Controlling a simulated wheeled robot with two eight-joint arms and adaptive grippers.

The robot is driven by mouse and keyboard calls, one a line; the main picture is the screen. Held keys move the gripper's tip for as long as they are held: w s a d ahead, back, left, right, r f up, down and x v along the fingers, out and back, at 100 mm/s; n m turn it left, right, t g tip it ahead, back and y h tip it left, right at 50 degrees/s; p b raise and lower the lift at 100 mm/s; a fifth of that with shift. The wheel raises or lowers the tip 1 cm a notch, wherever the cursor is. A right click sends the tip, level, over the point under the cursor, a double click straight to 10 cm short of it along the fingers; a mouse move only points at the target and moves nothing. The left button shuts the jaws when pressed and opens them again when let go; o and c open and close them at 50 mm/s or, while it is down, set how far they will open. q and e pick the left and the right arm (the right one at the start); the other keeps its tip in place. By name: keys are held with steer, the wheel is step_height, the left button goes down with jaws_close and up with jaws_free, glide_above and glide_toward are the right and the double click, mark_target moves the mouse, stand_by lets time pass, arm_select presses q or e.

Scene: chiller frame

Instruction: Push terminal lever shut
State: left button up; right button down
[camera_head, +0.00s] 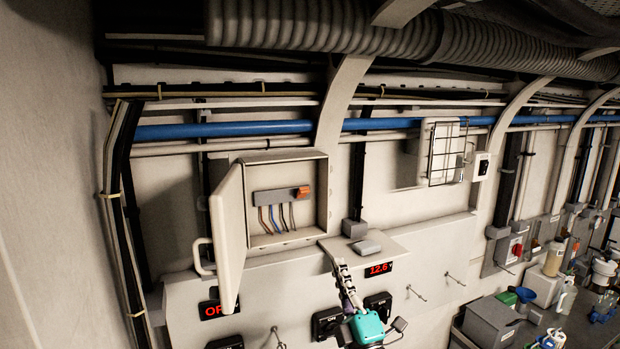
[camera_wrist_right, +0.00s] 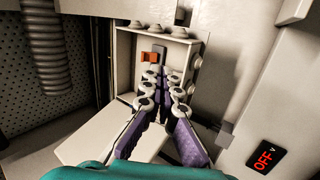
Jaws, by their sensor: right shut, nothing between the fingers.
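The grey terminal block (camera_head: 276,196) sits inside the open wall cabinet, with several coloured wires below it. The orange lever (camera_head: 304,191) is at the block's right end in the head view. The lever also shows in the wrist view (camera_wrist_right: 150,57), just beyond my fingertips; its exact angle is too small to tell. My right gripper (camera_head: 338,262) is below and in front of the cabinet's lower right corner. Its fingertips (camera_wrist_right: 160,74) are together and empty, pointing at the cabinet inside and partly covering the block. My left gripper is not in view.
The cabinet (camera_head: 322,200) has its door (camera_head: 230,235) swung open to the left. A small shelf (camera_head: 385,243) holding a grey item (camera_head: 366,247) juts out beside my right gripper. A red display (camera_head: 378,269) is below the shelf. Pipes and a ribbed duct run above.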

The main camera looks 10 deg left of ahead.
mark_target(306, 193)
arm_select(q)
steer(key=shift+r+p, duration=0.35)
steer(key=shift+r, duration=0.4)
arm_select(e)
steer(key=s+a+r+n+y, duration=0.1)
steer(key=a+r+n+y, duration=0.1)
steer(key=shift+s+r+y, duration=0.1)
steer(key=shift+s+y, duration=0.05)
steer(key=shift+y, duration=0.15)
